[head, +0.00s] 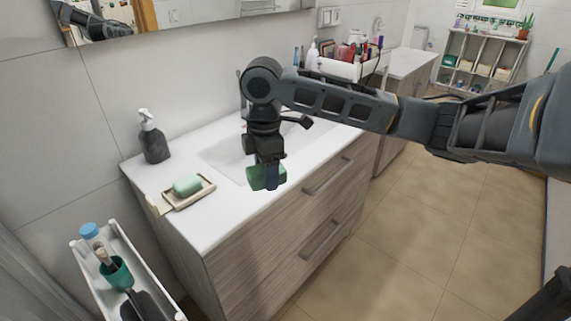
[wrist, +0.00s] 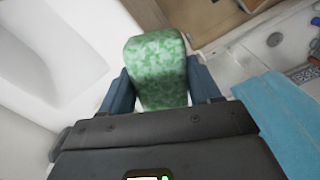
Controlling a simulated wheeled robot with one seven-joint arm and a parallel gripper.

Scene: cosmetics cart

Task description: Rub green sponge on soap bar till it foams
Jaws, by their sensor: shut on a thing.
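My gripper (head: 270,180) is shut on the green sponge (head: 256,177), held above the front of the white counter. In the wrist view the mottled green sponge (wrist: 157,68) sits between the two blue fingers of my gripper (wrist: 163,92). The pale green soap bar (head: 187,184) lies in a beige soap dish (head: 203,196) on the counter, to the left of the sponge in the head view. The sponge and the soap are apart. The soap cannot be made out in the wrist view.
A dark pump bottle (head: 153,138) stands behind the soap dish. The sink basin (head: 222,158) lies behind my gripper. A white cart (head: 137,252) with a green cup (head: 116,272) and a blue-capped bottle (head: 91,233) is at lower left. A blue cloth (wrist: 280,115) shows in the wrist view.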

